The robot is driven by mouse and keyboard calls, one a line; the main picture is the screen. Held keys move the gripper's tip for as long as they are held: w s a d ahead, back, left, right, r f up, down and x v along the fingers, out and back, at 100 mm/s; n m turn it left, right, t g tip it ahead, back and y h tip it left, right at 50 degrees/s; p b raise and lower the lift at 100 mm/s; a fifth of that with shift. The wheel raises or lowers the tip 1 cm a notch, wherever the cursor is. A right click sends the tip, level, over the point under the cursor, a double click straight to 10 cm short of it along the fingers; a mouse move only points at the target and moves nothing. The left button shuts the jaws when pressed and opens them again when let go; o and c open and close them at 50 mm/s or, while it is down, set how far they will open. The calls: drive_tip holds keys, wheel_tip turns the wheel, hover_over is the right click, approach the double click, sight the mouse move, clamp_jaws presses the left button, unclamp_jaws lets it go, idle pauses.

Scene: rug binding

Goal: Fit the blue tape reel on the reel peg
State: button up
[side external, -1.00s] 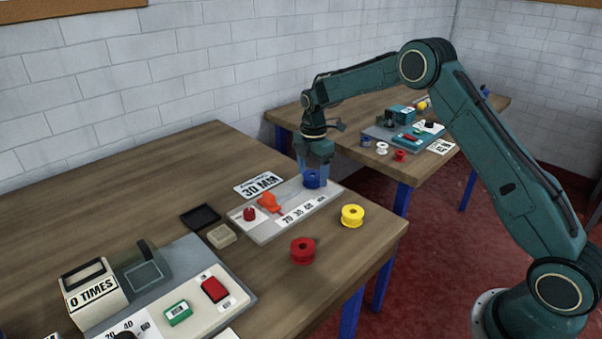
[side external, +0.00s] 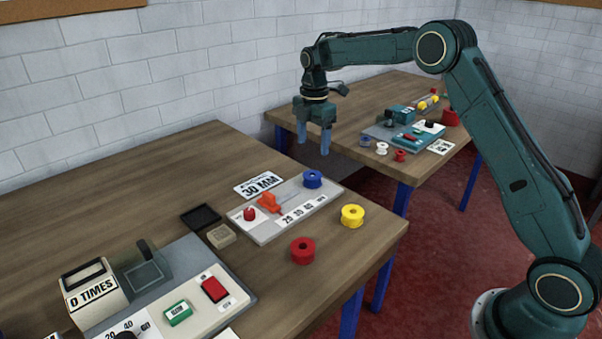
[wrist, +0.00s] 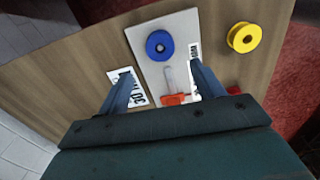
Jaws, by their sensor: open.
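The blue tape reel (side external: 313,179) sits flat at the far right end of the grey measuring board (side external: 262,237). In the wrist view the blue reel (wrist: 160,45) shows a small light spot in its centre hole, which may be the peg's top; the peg is otherwise hidden. My gripper (side external: 313,146) is open and empty, raised well above the board and apart from the reel. In the wrist view its two fingers (wrist: 160,78) are spread wide with nothing between them. An orange slider (side external: 269,203) and a red knob (side external: 249,213) are on the board.
A yellow reel (side external: 352,216) and a red reel (side external: 303,250) stand on the table in front of the board. A "30 MM" card (side external: 258,185) lies behind it. A black tray (side external: 201,217) and a counter unit (side external: 92,288) are to the left. The table's back left is clear.

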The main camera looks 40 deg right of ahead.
wheel_tip(320, 180, up, 4)
drive_tip(key=shift+r, duration=0.1)
idle(0.7)
drive_tip(key=s+a+r+m+t, duration=0.1)
drive_tip(key=s+a+r+m, duration=0.25)
drive_tip(key=s+r, duration=0.4)
drive_tip(key=s+a+r+m+t, duration=0.2)
drive_tip(key=s+r+m, duration=0.3)
drive_tip(key=s, duration=0.6)
drive_tip(key=s+a+f+m+t, duration=0.1)
drive_tip(key=s+m, duration=0.3)
drive_tip(key=s, duration=0.6)
drive_tip(key=s+a+f+m+t, duration=0.1)
drive_tip(key=s+f+m, duration=0.3)
drive_tip(key=s, duration=0.6)
drive_tip(key=shift+s+a+f+m+t, duration=0.25)
drive_tip(key=shift+s+f+m+t, duration=0.1)
drive_tip(key=shift+m, duration=0.1)
